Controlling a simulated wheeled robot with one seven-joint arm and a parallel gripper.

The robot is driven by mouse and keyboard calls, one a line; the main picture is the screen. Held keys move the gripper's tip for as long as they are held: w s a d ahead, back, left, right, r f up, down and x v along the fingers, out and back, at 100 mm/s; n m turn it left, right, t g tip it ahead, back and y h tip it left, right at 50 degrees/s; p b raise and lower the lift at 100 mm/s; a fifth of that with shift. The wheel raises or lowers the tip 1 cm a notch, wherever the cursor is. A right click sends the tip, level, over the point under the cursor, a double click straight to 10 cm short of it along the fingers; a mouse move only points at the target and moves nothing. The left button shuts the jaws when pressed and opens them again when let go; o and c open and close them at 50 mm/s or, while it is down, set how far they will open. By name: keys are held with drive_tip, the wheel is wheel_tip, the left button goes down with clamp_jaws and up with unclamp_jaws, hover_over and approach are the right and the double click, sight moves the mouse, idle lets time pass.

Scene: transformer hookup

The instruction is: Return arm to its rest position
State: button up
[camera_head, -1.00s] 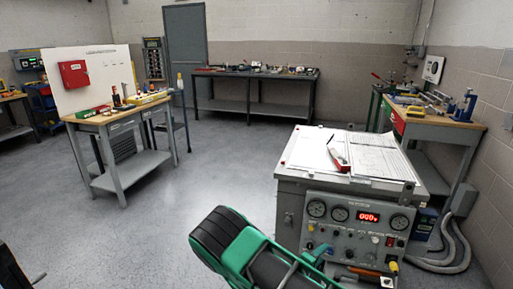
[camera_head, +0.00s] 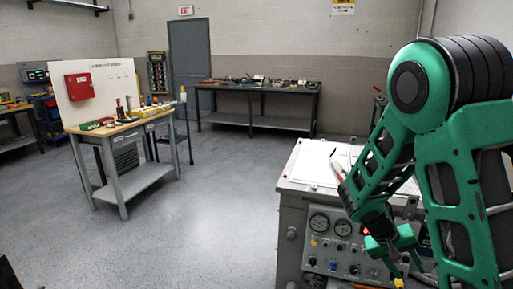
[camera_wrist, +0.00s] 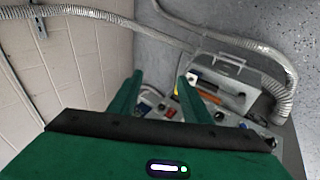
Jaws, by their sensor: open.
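My green arm rises at the right of the head view, folded with its elbow high. My gripper (camera_head: 393,254) hangs low in front of the test console's front panel (camera_head: 325,255). In the wrist view my gripper (camera_wrist: 158,88) has its two green fingers spread apart, with nothing between them. Part of the panel, with an orange-handled item and small knobs, shows below and beyond the right finger. My arm hides the right side of the console, and whether the fingers touch the panel cannot be told.
A red and white tool (camera_head: 338,170) lies on the console top among papers. In the wrist view a grey box (camera_wrist: 237,78) and flexible conduits (camera_wrist: 270,48) stand near the block wall (camera_wrist: 75,60). A workbench (camera_head: 125,135) stands left; the floor between is clear.

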drive_tip(key=s+a+r+m+y, duration=0.1)
drive_tip(key=s+r+y, duration=0.2)
drive_tip(key=s+r, duration=0.4)
drive_tip(key=s+a+r+m+y, duration=0.1)
drive_tip(key=s+r+y, duration=0.3)
drive_tip(key=s, duration=1.4)
wheel_tip(320, 180, up, 3)
drive_tip(key=shift+a+r+m+t+y, duration=0.1)
drive_tip(key=shift+a+m+t+y, duration=0.25)
drive_tip(key=shift+m, duration=0.25)
